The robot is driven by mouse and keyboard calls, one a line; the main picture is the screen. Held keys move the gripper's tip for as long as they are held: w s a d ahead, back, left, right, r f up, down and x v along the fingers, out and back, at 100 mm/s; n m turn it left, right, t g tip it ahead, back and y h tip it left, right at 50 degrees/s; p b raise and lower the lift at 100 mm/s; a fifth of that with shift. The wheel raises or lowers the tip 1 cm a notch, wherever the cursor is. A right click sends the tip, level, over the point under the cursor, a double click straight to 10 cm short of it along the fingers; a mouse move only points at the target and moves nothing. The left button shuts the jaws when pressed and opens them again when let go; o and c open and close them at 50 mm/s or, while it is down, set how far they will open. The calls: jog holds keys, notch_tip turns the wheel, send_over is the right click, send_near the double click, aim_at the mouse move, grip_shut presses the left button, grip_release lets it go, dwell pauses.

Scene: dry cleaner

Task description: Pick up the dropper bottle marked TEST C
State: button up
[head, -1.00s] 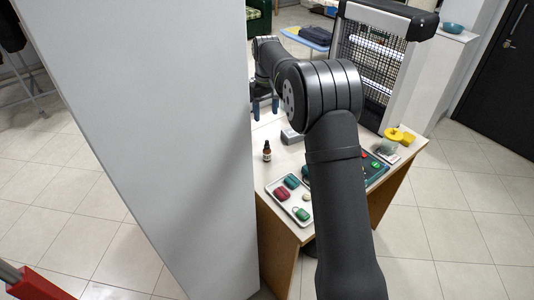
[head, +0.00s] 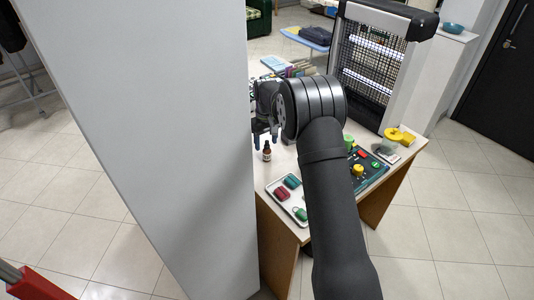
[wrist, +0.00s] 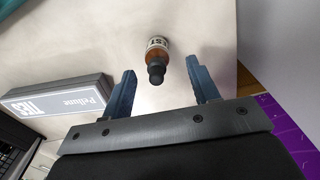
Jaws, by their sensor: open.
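A small brown dropper bottle (head: 267,153) with a black top and pale label stands upright on the table, near its left edge in the head view. It also shows in the wrist view (wrist: 158,50), where only part of the label reads, ending in "ST"; the letter after it is not visible. My gripper (head: 265,138) is just behind the bottle in the head view. In the wrist view my gripper's blue fingers (wrist: 163,80) are apart and empty. The bottle lies just beyond the fingertips, roughly midway between them, and I see no contact.
A grey box (wrist: 58,97) lettered "TIES" lies left of the fingers in the wrist view. A tray with red and green items (head: 283,194) and a panel with coloured buttons (head: 371,172) are on the table. A tall pale panel (head: 150,150) stands close on the left.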

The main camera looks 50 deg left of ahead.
aim_at(267, 145)
jog(key=f, duration=0.4)
jog(key=shift+w+f, duration=0.2)
jog(key=c, duration=1)
jog(key=shift+c, duration=0.3)
jog(key=shift+r, duration=0.15)
